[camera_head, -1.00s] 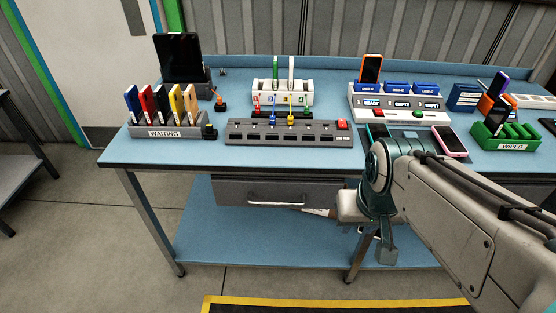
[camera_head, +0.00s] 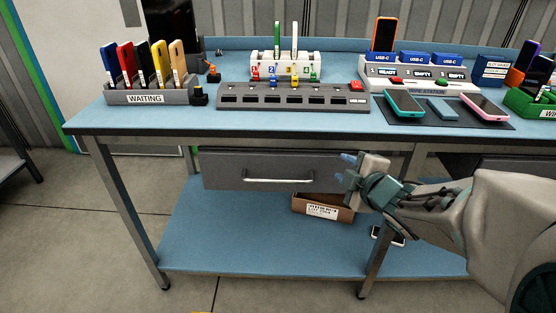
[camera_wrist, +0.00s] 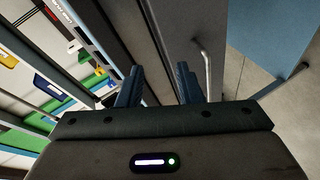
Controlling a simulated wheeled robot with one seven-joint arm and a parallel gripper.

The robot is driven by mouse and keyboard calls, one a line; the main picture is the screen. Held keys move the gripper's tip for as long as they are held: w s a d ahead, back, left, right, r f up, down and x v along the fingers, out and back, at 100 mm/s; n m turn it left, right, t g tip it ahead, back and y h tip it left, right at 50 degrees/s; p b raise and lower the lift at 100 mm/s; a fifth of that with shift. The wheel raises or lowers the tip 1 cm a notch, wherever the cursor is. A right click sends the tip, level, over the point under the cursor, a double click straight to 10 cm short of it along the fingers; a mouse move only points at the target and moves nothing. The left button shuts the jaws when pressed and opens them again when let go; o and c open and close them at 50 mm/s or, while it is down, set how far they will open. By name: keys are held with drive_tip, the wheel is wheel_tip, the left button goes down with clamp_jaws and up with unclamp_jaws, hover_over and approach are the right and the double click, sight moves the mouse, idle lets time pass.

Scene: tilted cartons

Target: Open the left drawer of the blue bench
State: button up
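The blue bench (camera_head: 100,121) has a grey left drawer (camera_head: 225,170) under its top. The drawer is shut, with a pale bar handle (camera_head: 278,180) across its front. My gripper (camera_head: 345,168) is in front of the drawer's right end, to the right of the handle and apart from it. In the wrist view my gripper (camera_wrist: 158,85) has its two blue fingers apart with nothing between them. The handle (camera_wrist: 206,68) shows there just right of the right finger, along the drawer's grey front (camera_wrist: 180,30).
The bench top holds a WAITING rack (camera_head: 150,97) of phones, a grey USB hub (camera_head: 240,101), a white station (camera_head: 420,75) and phones on a dark mat (camera_head: 430,117). A cardboard box (camera_head: 322,208) and a phone (camera_head: 388,236) lie on the lower shelf. Floor in front is clear.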

sight(279, 182)
drive_tip(key=s+a+f+n+g+y+b, duration=0.2)
drive_tip(key=a+f+n+y+b, duration=0.3)
drive_tip(key=f+n+y+b, duration=0.15)
drive_tip(key=shift+n+y, duration=0.35)
drive_tip(key=shift+n, duration=0.1)
drive_tip(key=p+x, duration=0.1)
drive_tip(key=x, duration=0.3)
drive_tip(key=p+x, duration=0.1)
drive_tip(key=x, duration=0.4)
drive_tip(key=s+a+f+p+x, duration=0.1)
drive_tip(key=x, duration=0.3)
drive_tip(key=shift+w+a+f, duration=0.1)
drive_tip(key=shift+w+a, duration=0.1)
drive_tip(key=shift+a, duration=0.1)
clamp_jaws()
